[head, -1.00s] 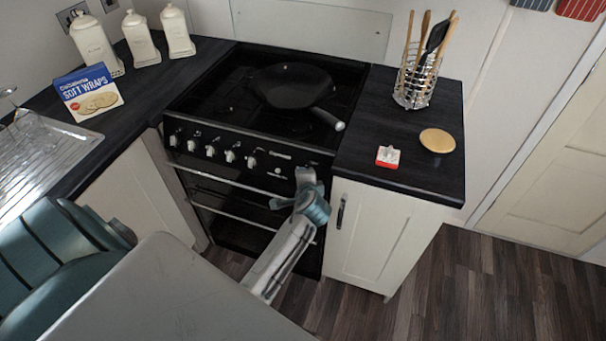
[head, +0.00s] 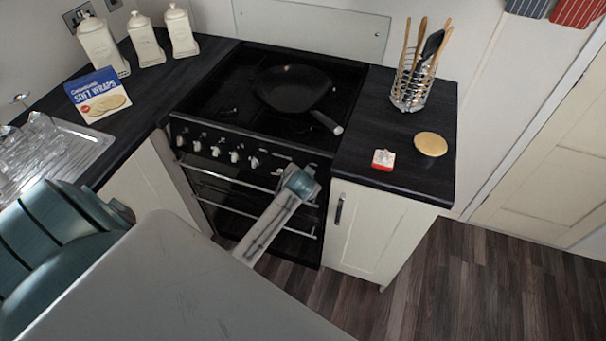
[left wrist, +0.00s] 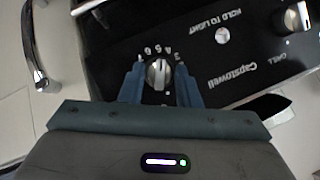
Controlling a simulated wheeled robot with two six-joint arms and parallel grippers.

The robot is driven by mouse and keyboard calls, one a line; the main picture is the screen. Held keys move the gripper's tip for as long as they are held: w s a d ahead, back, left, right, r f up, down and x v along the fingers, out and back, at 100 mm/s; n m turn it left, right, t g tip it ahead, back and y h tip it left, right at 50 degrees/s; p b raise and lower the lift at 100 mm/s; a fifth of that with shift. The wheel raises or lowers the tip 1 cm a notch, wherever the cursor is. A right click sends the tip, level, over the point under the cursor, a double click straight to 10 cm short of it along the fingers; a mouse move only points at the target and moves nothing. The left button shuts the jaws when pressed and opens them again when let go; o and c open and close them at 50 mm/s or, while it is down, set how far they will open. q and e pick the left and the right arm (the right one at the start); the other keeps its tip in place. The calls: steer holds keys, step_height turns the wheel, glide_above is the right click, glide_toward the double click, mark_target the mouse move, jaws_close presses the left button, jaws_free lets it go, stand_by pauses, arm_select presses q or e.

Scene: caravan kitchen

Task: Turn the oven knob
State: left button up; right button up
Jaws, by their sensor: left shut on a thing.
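The black oven (head: 255,205) has a front panel with a row of silver knobs (head: 234,156). My left gripper (head: 292,172) is at the right end of this panel in the head view, and it hides the knob there. In the left wrist view the round silver oven knob (left wrist: 158,73), with numbers around it, sits between the two blue fingers of my left gripper (left wrist: 160,80). The fingers are shut on the knob, one on each side. My right gripper is not in view.
A black pan (head: 292,88) sits on the hob, its handle toward the front right. Oven door handles (head: 215,180) run below the knobs. On the right counter are a utensil rack (head: 410,90), a red-and-white item (head: 383,159) and a round tan-topped object (head: 430,145).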

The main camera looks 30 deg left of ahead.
arm_select(q)
steer(key=shift+n+h+p, duration=0.3)
steer(key=shift+n, duration=0.1)
stand_by(0.4)
steer(key=o, duration=1)
steer(key=shift+c, duration=0.2)
steer(key=b+v, duration=0.2)
steer(key=v, duration=0.8)
steer(key=shift+s+r, duration=0.25)
